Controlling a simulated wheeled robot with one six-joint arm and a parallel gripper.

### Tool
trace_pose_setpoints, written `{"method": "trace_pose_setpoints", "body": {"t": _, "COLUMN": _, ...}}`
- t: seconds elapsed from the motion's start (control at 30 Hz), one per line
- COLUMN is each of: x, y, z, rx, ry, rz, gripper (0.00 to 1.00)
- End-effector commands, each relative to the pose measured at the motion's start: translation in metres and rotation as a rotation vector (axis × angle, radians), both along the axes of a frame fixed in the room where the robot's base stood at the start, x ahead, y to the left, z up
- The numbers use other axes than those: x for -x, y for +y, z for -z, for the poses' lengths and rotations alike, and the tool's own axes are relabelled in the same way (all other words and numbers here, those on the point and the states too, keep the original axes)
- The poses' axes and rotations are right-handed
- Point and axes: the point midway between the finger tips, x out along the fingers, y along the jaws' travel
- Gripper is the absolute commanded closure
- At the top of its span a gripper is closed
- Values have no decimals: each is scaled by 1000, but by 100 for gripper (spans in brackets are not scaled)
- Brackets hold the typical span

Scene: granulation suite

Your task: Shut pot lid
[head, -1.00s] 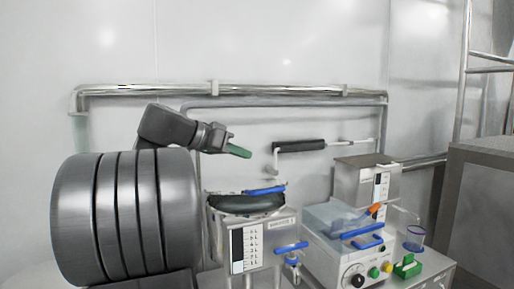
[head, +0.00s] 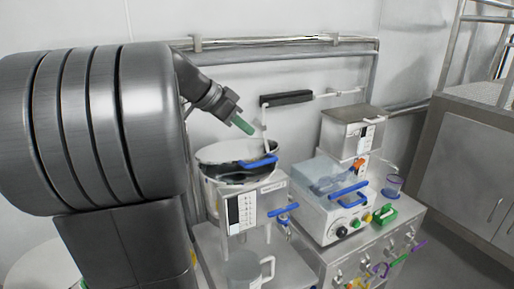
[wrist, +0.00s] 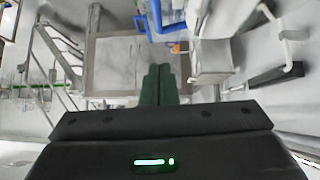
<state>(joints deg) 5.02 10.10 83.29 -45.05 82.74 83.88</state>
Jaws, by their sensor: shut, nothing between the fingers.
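The metal pot (head: 210,185) stands in the middle of the head view, with a level scale on the box at its front. Its lid (head: 228,151) is pale on top and has a blue handle (head: 262,162) at its front right edge. A dark gap shows under the lid's front, so the lid looks partly raised; its exact angle is hard to tell. My gripper (head: 248,131) has green fingers, shut and empty, pointing down and right just above the far side of the lid, apart from it. The shut fingers also show in the wrist view (wrist: 159,70).
A black-gripped bar (head: 287,98) juts from the wall pipes just right of my gripper. A white machine (head: 325,215) with a clear cover and blue handle stands right of the pot. A metal box (head: 350,133) is behind it. A jug (head: 244,270) sits in front.

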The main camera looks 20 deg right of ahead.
Motion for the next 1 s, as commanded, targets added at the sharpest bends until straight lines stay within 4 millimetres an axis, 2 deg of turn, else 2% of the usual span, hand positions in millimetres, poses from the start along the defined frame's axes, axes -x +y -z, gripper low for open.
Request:
{"method": "trace_pose_setpoints", "body": {"t": 0.03, "x": 1, "y": -10, "z": 7, "rx": 0, "ry": 5, "rz": 5, "gripper": 100}}
{"method": "trace_pose_setpoints", "body": {"t": 0.23, "x": 0, "y": -38, "z": 37, "rx": -2, "ry": 4, "rz": 4, "gripper": 100}}
{"method": "trace_pose_setpoints", "body": {"t": 0.5, "x": 0, "y": -35, "z": 69, "rx": 0, "ry": 1, "rz": 0, "gripper": 100}}
{"method": "trace_pose_setpoints", "body": {"t": 1.0, "x": 1, "y": -35, "z": 77, "rx": 1, "ry": -4, "rz": -1, "gripper": 100}}
